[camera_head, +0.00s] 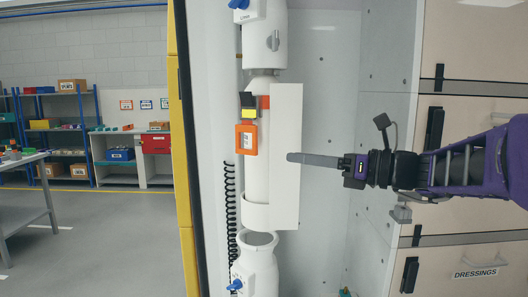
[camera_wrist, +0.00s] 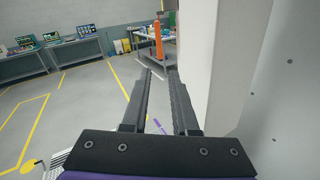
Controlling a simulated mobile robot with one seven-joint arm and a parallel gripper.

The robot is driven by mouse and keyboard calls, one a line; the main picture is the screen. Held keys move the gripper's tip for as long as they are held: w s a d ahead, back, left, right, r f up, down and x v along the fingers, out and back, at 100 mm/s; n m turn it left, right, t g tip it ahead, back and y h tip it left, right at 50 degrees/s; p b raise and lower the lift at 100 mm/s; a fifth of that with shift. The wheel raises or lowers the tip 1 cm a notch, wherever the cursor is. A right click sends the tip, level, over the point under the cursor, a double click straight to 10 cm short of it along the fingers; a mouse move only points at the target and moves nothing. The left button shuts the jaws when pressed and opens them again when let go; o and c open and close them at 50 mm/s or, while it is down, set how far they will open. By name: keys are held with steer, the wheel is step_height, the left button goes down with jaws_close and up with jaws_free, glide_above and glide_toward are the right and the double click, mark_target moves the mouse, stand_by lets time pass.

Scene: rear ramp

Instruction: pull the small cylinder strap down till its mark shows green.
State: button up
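A white cylinder (camera_head: 258,178) stands upright inside the open bay, behind a white panel (camera_head: 286,155). An orange strap (camera_head: 263,102) shows at its upper part, beside a black buckle (camera_head: 248,99). A yellow mark (camera_head: 249,113) shows just below the buckle; I see no green. An orange tag with a printed label (camera_head: 247,139) hangs below. My gripper (camera_head: 292,157) reaches in from the right, its fingertips in front of the white panel, right of the tag. In the wrist view its two fingers (camera_wrist: 160,71) are apart with nothing between them. The strap is not clear there.
Other white cylinder parts with blue knobs stand above (camera_head: 262,35) and below (camera_head: 257,268). A coiled black cord (camera_head: 230,200) hangs left. Drawers (camera_head: 470,140) line the right side. A yellow-edged post (camera_head: 182,120) bounds the bay; open floor (camera_head: 120,245) lies beyond.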

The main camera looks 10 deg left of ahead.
mark_target(249, 152)
steer(key=x, duration=1.2)
steer(key=shift+a, duration=0.35)
jaws_close()
stand_by(0.7)
